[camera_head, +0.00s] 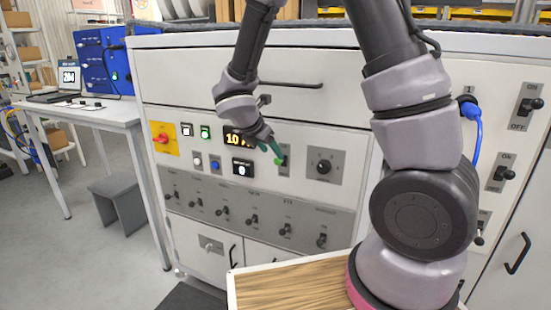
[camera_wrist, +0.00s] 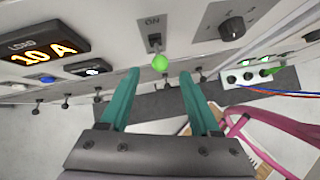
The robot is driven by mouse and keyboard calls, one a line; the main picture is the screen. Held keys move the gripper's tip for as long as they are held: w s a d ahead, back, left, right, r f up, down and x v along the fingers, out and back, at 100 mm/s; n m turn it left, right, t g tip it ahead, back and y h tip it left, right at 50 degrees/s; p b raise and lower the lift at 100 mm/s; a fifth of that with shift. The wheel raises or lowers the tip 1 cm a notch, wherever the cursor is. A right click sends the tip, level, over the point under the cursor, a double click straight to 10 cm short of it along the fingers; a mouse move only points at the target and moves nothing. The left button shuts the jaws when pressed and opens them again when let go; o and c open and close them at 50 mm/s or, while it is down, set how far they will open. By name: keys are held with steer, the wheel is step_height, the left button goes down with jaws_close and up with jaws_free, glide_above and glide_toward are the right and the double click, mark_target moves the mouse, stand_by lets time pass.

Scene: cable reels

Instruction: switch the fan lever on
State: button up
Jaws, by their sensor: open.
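A lever with a green ball tip (camera_wrist: 160,62) stands out from a grey plate marked ON in the wrist view. Its tip sits below the ON mark, just beyond and between my fingertips. In the head view this lever (camera_head: 281,161) is on the white cabinet front, partly hidden by my fingers. My gripper (camera_head: 271,146) has green fingers and is at the lever plate. In the wrist view my gripper (camera_wrist: 159,82) is open, with nothing held; I cannot tell whether a finger touches the lever. No fan label is readable.
A black rotary knob (camera_head: 323,167) is right of the lever. A lit load display (camera_wrist: 40,50) reads 10 A. Below runs a grey strip (camera_head: 259,212) with several small black toggles. More ON/OFF switches (camera_head: 527,106) are at far right. A wooden-topped surface (camera_head: 290,284) lies in front.

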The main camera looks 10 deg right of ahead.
steer(key=v, duration=0.3)
steer(key=shift+s+a+r, duration=0.1)
steer(key=shift+r, duration=0.15)
steer(key=s+d+r+m+g+y, duration=0.2)
steer(key=s+d+r+m, duration=0.65)
steer(key=m, duration=0.45)
steer(key=s+d+r+m+t+y, duration=0.1)
steer(key=s+r+m+y, duration=0.1)
steer(key=s+r+m, duration=0.2)
steer(key=s+d+r+m+t+y, duration=0.1)
steer(key=s+r+m+t+y, duration=0.1)
steer(key=s+r+m, duration=0.3)
step_height(320, 180, up, 3)
steer(key=m+y, duration=0.1)
steer(key=m, duration=0.6)
steer(key=shift+s+d+r+m+t+y, duration=0.15)
steer(key=shift+d+r+m+t+y, duration=0.05)
steer(key=shift+d+m+t+y, duration=0.15)
